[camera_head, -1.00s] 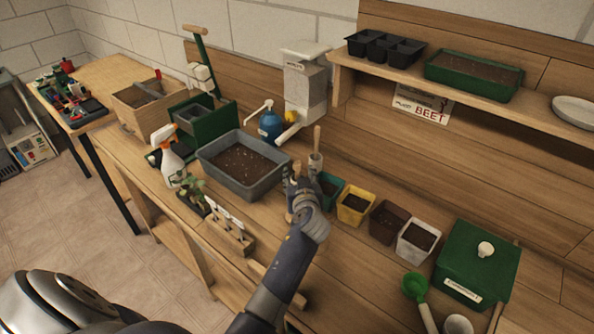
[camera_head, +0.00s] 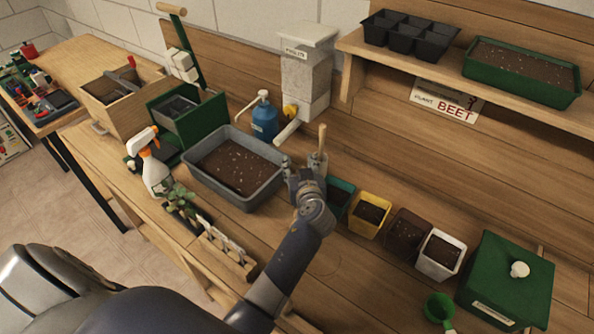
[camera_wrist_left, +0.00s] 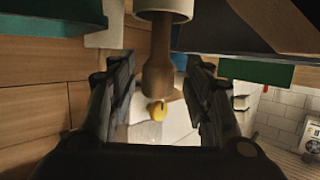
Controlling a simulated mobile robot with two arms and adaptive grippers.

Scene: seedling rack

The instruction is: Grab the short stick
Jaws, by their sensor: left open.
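A short wooden stick (camera_head: 322,138) stands upright in a small grey-white cup (camera_head: 318,163) on the bench, behind the row of pots. In the left wrist view the stick (camera_wrist_left: 158,68) comes out of the pale cup (camera_wrist_left: 163,10) at the top, and its brown end lies between the two fingers in the picture. My left gripper (camera_head: 298,173) is open and empty, close beside the cup. I cannot tell whether a finger touches the stick. My right gripper is not in view.
A grey soil tray (camera_head: 196,176) is left of the gripper. Green, yellow (camera_head: 370,213), brown and white (camera_head: 440,254) pots stand to the right, then a green box (camera_head: 508,275). A blue bottle (camera_head: 264,120) and pellet dispenser (camera_head: 307,75) stand behind. A shelf (camera_head: 420,72) overhangs at right.

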